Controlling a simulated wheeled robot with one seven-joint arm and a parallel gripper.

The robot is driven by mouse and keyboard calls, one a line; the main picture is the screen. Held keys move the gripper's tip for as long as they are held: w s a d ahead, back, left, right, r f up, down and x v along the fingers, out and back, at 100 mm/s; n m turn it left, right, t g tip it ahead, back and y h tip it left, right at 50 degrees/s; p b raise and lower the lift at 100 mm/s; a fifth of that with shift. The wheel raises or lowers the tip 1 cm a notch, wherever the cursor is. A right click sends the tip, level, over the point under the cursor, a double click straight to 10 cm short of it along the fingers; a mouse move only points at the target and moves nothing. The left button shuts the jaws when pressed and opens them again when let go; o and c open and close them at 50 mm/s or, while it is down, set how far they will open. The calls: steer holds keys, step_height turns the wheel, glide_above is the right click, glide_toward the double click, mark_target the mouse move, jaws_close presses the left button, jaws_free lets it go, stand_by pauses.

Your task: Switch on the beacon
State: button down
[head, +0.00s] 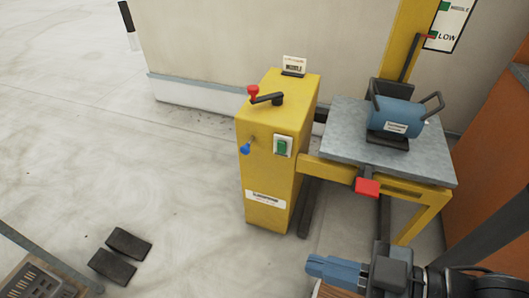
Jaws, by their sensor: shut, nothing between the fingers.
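No beacon can be made out for certain in the head view. A yellow cabinet (262,175) stands in the middle and carries a green rocker switch (282,146) in a white plate on its front. A blue-tipped lever (246,148) sticks out to the left of the switch. A crank with a red knob (253,91) is on the cabinet's top. My gripper (312,266) is low in the view, in front of the cabinet and apart from it. Its blue fingers are shut and empty, pointing left.
A grey lift platform (345,135) to the right bears a blue handled device (398,113). A red block (367,188) is on its front edge. A small card (293,66) stands on the cabinet.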

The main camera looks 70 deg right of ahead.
mark_target(281, 145)
steer(key=w+d+f+m+t+h+b, duration=0.3)
steer(key=w+d+f+m+h+b, duration=0.4)
steer(key=w+f+m+h, duration=0.55)
steer(key=w+d+f+m+g+h+b, duration=0.3)
steer(key=d+f+m+g, duration=0.3)
steer(key=m, duration=0.5)
steer(key=w+d+f+m+g+h+b, duration=0.3)
steer(key=w+d+f+m+g+h, duration=0.1)
steer(key=d+m+g, duration=0.6)
step_height(281, 145, down, 2)
steer(key=w+d+m, duration=0.1)
steer(key=d, duration=0.1)
steer(key=shift+w+d+f+m+b, duration=0.2)
steer(key=shift+d+m+b, duration=0.1)
steer(key=shift+d+m, duration=0.1)
steer(key=d, duration=0.4)
steer(key=d+r, duration=0.1)
steer(key=d, duration=0.4)
steer(key=w+d+r, duration=0.1)
steer(key=d, duration=0.3)
steer(key=shift+d+r+b, duration=0.1)
steer(key=shift+d+b, duration=0.2)
steer(key=shift+d, duration=0.1)
steer(key=shift+r, duration=0.1)
